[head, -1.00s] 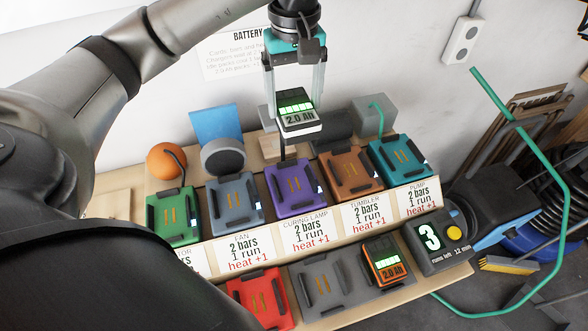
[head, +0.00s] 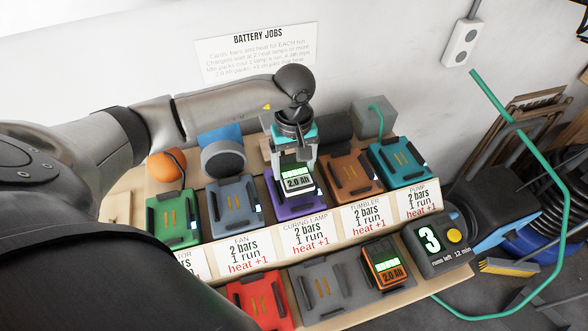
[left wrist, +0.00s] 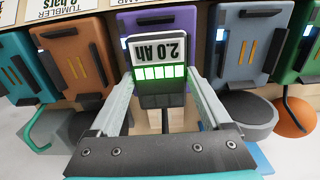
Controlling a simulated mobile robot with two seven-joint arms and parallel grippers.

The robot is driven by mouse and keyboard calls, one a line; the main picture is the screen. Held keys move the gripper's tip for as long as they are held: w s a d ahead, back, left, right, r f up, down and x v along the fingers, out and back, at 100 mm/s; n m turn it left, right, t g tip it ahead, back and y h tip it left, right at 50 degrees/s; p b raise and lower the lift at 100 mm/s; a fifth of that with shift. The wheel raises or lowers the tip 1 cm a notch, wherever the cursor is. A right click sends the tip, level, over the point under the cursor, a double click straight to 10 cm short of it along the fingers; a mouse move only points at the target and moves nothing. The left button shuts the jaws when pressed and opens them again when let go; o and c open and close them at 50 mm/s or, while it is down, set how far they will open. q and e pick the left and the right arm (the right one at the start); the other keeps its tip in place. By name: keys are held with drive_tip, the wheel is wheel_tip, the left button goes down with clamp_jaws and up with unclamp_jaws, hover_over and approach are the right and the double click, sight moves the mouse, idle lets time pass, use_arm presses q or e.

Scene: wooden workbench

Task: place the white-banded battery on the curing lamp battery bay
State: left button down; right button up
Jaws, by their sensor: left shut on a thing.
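The white-banded battery (head: 297,180) has lit green bars and a "2.0 Ah" label. My left gripper (head: 297,166) is shut on it, and the battery also shows between the fingers in the left wrist view (left wrist: 160,70). The battery is at the purple curing lamp bay (head: 290,208), covering much of it in the head view. The bay also shows behind the battery in the left wrist view (left wrist: 185,22). I cannot tell whether the battery touches the bay. My right gripper is not in view.
Green (head: 172,218), blue-grey (head: 235,207), brown (head: 350,177) and teal (head: 400,162) bays flank the purple one. In front are a red bay (head: 260,300), a grey bay (head: 322,288) and an orange-banded battery (head: 384,262).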

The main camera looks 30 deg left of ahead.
sight(294, 170)
use_arm(q)
drive_tip(key=shift+f, duration=0.95)
drive_tip(key=shift+f, duration=0.25)
unclamp_jaws()
drive_tip(key=shift+r, duration=0.1)
wheel_tip(294, 170, up, 12)
drive_tip(key=shift+r, duration=0.15)
